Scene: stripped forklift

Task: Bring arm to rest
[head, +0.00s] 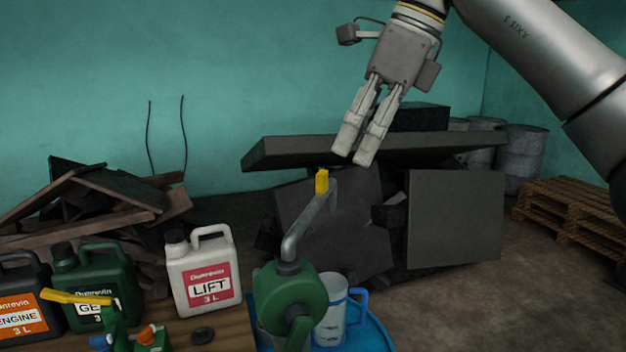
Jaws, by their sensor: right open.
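My right gripper (357,158) hangs in the upper middle of the head view, its arm coming in from the upper right. Its two fingers point down and slightly left, with a narrow gap between them and nothing held. In the picture the fingertips are above and to the right of the yellow tip (322,181) of a metal spout. The spout belongs to a green pump can (288,300) at the bottom middle. My left gripper is not in view.
A white LIFT jug (207,275), a dark green jug (88,285) and an ENGINE jug (22,300) stand on a wooden surface (225,325). A clear jug (333,318) stands on a blue round tray (375,335). Dark slabs (455,220), barrels (522,150) and pallets (572,212) lie behind.

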